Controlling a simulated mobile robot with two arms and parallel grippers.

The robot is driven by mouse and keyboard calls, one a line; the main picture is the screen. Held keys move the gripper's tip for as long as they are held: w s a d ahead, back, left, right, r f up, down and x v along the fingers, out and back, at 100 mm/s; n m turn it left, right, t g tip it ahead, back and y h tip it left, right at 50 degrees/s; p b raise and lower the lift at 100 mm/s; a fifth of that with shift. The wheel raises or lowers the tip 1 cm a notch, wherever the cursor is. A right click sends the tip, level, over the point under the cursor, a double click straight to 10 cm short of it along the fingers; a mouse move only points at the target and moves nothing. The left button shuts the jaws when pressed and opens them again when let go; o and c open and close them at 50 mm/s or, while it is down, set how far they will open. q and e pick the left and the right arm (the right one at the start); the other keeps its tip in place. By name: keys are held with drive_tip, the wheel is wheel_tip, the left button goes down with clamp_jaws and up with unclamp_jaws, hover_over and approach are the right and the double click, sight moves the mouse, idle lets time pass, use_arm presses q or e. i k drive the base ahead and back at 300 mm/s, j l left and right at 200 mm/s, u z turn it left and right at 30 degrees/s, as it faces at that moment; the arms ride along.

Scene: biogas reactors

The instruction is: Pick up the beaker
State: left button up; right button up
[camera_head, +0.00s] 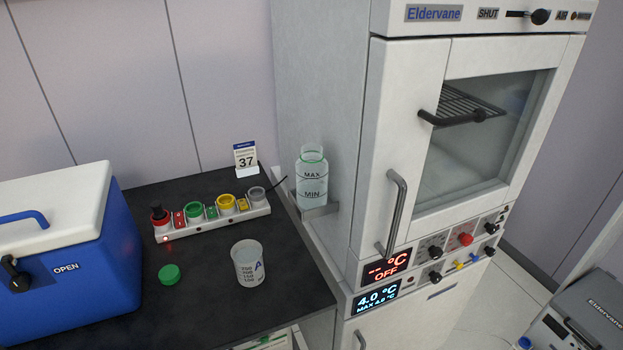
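The beaker (248,264) is a clear, open-topped cup with dark graduation marks and a blue letter on its side. It stands upright on the black countertop (205,305), near the counter's right edge. Neither of my grippers shows in the head view, so nothing is seen touching the beaker.
A green cap (169,274) lies left of the beaker. Behind stand a white rack (212,222) with coloured holders and a card marked 37 (245,157). A blue cooler box (70,255) fills the left. A MAX/MIN bottle (312,178) sits beside the tall white cabinet (395,130).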

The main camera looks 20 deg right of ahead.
sight(247, 255)
drive_tip(key=k+l, duration=0.1)
drive_tip(key=l, duration=0.55)
drive_tip(key=k+l+z, duration=0.1)
drive_tip(key=l, duration=0.55)
drive_tip(key=k+l, duration=0.15)
drive_tip(key=l, duration=0.5)
drive_tip(key=z, duration=0.05)
